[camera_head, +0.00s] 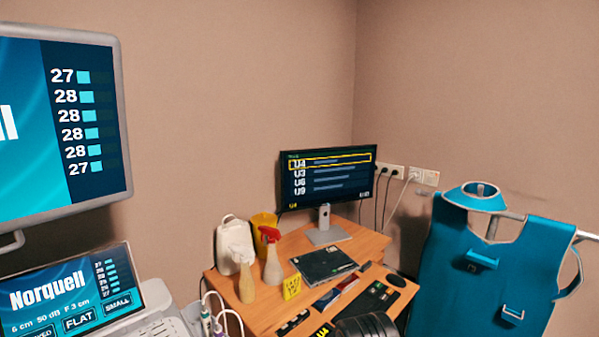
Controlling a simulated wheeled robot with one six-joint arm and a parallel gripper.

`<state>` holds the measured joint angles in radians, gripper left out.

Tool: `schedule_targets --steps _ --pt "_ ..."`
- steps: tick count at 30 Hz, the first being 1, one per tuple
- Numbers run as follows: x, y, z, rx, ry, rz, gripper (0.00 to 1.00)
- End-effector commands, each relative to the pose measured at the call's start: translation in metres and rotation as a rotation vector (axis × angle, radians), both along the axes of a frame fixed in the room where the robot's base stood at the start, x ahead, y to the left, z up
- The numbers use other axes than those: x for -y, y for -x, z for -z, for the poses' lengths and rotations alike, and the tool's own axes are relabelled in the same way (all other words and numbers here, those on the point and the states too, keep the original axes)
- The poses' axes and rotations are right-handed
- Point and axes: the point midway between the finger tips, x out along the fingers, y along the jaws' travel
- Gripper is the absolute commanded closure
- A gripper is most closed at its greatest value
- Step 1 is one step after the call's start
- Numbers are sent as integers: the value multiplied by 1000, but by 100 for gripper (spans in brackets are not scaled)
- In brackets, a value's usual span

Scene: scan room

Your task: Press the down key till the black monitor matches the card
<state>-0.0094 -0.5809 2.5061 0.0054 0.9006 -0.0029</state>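The black monitor (326,178) stands at the back of the wooden desk. It lists rows that read roughly U4, U3, U8 and U9, and a yellow frame surrounds the top row. Small yellow text, seemingly U4, shows at its lower left. A dark card with yellow lettering (322,331) lies at the desk's front, cut by the picture edge; its text is not clearly readable. A black key panel (372,299) lies at the right of the desk; I cannot tell which key is down. My gripper's fingers are not visible; a dark rounded shape at the bottom edge may be my arm.
A scanner screen (50,130) fills the left. A teal apron (490,270) hangs at right.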

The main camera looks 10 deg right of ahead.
Motion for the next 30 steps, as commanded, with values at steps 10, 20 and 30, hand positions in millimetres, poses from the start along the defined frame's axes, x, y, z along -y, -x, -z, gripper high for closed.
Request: schedule_targets --steps 10,20,30 --pt "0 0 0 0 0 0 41" --pt "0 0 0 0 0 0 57" --pt "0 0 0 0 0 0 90"
